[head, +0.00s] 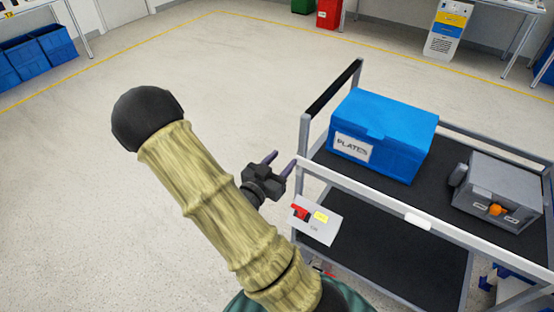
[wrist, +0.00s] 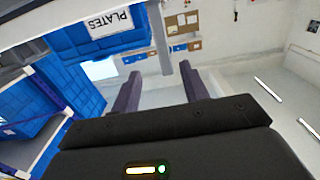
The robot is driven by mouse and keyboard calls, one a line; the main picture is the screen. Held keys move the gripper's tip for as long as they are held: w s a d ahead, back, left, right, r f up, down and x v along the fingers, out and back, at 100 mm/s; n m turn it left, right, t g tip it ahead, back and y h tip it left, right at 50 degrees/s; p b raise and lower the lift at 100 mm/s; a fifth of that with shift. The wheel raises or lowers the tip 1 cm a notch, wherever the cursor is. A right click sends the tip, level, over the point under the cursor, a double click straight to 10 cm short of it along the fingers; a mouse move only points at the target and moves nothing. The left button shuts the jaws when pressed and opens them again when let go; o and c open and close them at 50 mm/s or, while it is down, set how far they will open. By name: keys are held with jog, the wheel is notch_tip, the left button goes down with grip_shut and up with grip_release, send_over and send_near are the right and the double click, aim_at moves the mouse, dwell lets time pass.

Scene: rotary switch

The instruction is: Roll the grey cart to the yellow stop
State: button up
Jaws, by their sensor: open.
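The grey cart (head: 390,202) stands at the right in the head view, with black shelves, a grey frame and a black push bar (head: 333,87) at its left end. My gripper (head: 281,162) is open and empty beside the cart's near left corner. One finger appears close to the corner post; I cannot tell if they touch. In the wrist view a grey frame bar (wrist: 160,38) shows beyond the open fingers (wrist: 162,82). I cannot make out a yellow stop in either view; a yellow line (head: 300,22) runs along the floor at the back.
A blue box marked PLATES (head: 390,125) and a grey case with an orange knob (head: 498,192) sit on the cart's top shelf. Blue bins (head: 35,55) stand far left. The middle floor is clear.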

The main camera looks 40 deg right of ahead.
jog(key=shift+p+v, duration=0.95)
jog(key=shift+p, duration=0.3)
jog(key=w+a+r+n+y+p, duration=0.2)
jog(key=a+n+y+p, duration=0.1)
jog(key=a+y, duration=0.4)
jog(key=w+a+r+n+y+p, duration=0.1)
jog(key=w+a+n+y+p, duration=0.15)
jog(key=a+y, duration=0.4)
jog(key=s+a+r+n+g+y+p, duration=0.2)
jog(key=s+a+r+n+g+y, duration=0.1)
jog(key=s+r+n, duration=0.5)
jog(key=shift+s+r+g, duration=0.6)
jog(key=shift+s+r, duration=0.4)
jog(key=shift+s, duration=0.25)
